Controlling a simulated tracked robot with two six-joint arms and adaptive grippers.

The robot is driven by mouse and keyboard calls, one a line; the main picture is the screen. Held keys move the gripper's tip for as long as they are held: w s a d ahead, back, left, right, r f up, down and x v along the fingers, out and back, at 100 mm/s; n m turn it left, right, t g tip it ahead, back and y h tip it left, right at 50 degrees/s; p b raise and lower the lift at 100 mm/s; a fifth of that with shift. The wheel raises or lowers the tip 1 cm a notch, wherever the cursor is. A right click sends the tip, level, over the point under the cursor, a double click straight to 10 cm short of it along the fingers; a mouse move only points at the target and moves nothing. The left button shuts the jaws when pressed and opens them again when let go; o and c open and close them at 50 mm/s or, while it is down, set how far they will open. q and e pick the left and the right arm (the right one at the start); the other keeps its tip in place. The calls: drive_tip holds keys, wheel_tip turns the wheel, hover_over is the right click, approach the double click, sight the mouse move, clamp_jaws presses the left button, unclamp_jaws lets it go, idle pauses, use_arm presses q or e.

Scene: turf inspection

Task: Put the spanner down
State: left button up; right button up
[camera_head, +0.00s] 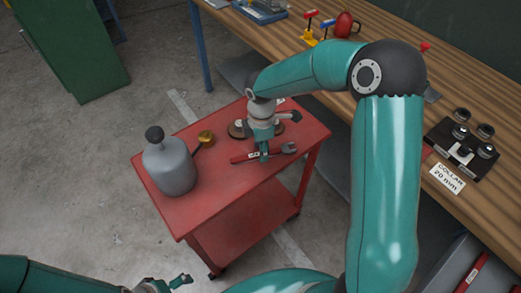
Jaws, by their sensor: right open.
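The spanner (288,148) has a grey open-ended head and a red handle with a small white label. It appears to lie flat on the top of the red cart (222,202), near its right part. My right gripper (264,153) points down over the middle of the spanner, with its fingers open at the handle; the fingers hide part of it. Whether they touch the spanner I cannot tell. My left gripper (180,281) is low at the bottom edge, away from the cart and partly cut off; its opening is unclear.
A grey bottle (170,168) with a dark cap stands on the cart's left side, beside a small brass-coloured item (206,138). A round disc (238,130) lies behind my gripper. The wooden bench (462,92) holds a collar stand (440,138) and tools. A green cabinet (75,45) stands far left.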

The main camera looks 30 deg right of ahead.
wheel_tip(320, 180, up, 11)
drive_tip(key=shift+f, duration=0.15)
idle(0.6)
